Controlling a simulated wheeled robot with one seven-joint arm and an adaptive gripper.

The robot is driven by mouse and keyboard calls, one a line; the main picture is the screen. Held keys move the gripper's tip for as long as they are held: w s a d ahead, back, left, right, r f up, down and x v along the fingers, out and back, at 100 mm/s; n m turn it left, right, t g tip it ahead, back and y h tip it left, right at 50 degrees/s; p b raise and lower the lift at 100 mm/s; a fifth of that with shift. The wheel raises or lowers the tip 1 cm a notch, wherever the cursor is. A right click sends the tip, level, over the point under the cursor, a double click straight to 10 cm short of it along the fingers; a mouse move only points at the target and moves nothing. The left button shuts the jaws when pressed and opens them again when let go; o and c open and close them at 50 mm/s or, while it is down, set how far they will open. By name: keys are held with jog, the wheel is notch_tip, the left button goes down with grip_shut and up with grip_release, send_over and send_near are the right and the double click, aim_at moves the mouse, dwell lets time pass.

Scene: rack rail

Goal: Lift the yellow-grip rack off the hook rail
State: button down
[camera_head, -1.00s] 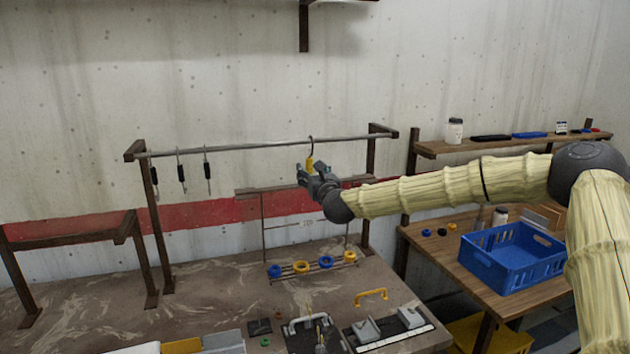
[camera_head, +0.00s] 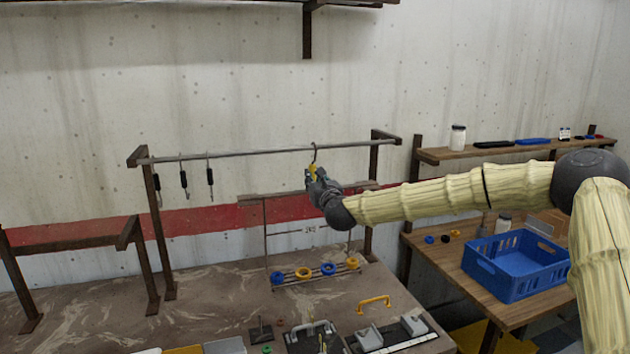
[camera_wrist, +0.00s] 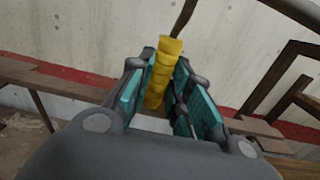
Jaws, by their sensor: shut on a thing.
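The yellow grip (camera_head: 312,170) of the rack stands upright below the hook rail (camera_head: 250,152). Its dark hook (camera_head: 315,150) reaches up to the rail; I cannot tell whether it still bears on it. My gripper (camera_head: 314,178) is shut on the yellow grip, coming from the right. In the wrist view the yellow grip (camera_wrist: 163,72) sits between the teal finger pads of my gripper (camera_wrist: 160,98), with a dark rod rising from its top. My gripper hides the lower grip. Below, a thin wire frame carries blue and yellow rings (camera_head: 304,273).
Black-handled hooks (camera_head: 184,180) hang on the rail's left part. A brown crossbar (camera_head: 278,194) lies behind my gripper. A blue crate (camera_head: 512,262) stands on the right bench. Fixtures and a yellow handle (camera_head: 373,301) occupy the front of the table. A shelf overhangs the top.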

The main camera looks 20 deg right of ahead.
aim_at(314, 169)
jog(key=shift+d+r, duration=0.1)
jog(key=shift+r, duration=0.2)
jog(key=shift+r+b, duration=0.35)
jog(key=shift+r, duration=1)
jog(key=shift+s, duration=0.1)
jog(key=s+b, duration=0.3)
jog(key=s, duration=0.5)
jog(key=shift+s, duration=0.35)
dwell(0.4)
jog(key=shift+d, duration=0.1)
